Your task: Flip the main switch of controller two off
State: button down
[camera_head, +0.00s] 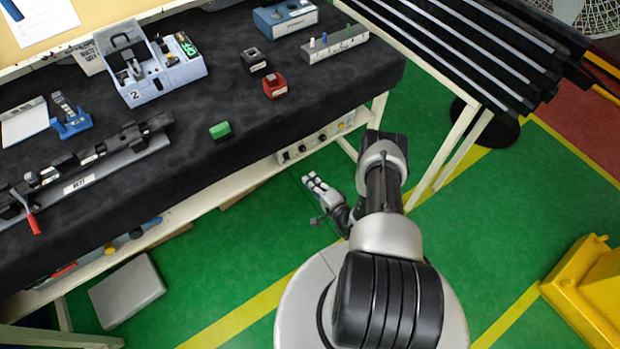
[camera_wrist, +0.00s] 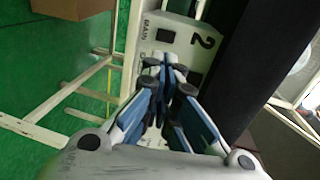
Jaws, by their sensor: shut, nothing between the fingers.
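A pale box marked with a 2 (camera_head: 165,85) stands on the black-covered bench at the back left, with a dark upright part and green parts on top. A pale panel with knobs (camera_head: 330,133) is under the bench's front edge. In the wrist view a pale panel also marked 2 (camera_wrist: 179,37), with dark square parts, lies beyond my fingertips. My gripper (camera_head: 309,178) is shut and empty, just below the knobbed panel in the head view. My shut fingers (camera_wrist: 166,62) cover part of the marked panel in the wrist view. I cannot tell whether they touch it, and no switch position is readable.
The bench (camera_head: 210,165) carries a green block (camera_head: 220,130), a red block (camera_head: 275,86), a blue box (camera_head: 285,17) and a rail with a red handle (camera_head: 33,224). White bench legs (camera_head: 462,150) stand nearby. Green floor is open around my base. A yellow object (camera_head: 590,290) is at right.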

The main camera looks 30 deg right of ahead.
aim_at(286, 156)
jog(key=w+b, duration=0.1)
jog(key=w, duration=0.2)
jog(key=w+f+b, duration=0.1)
jog(key=w, duration=0.3)
jog(key=w+b, duration=0.1)
jog(key=w, duration=0.3)
jog(key=shift+w+a+f, duration=0.1)
jog(key=shift+a+f, duration=0.1)
jog(key=shift+f, duration=0.2)
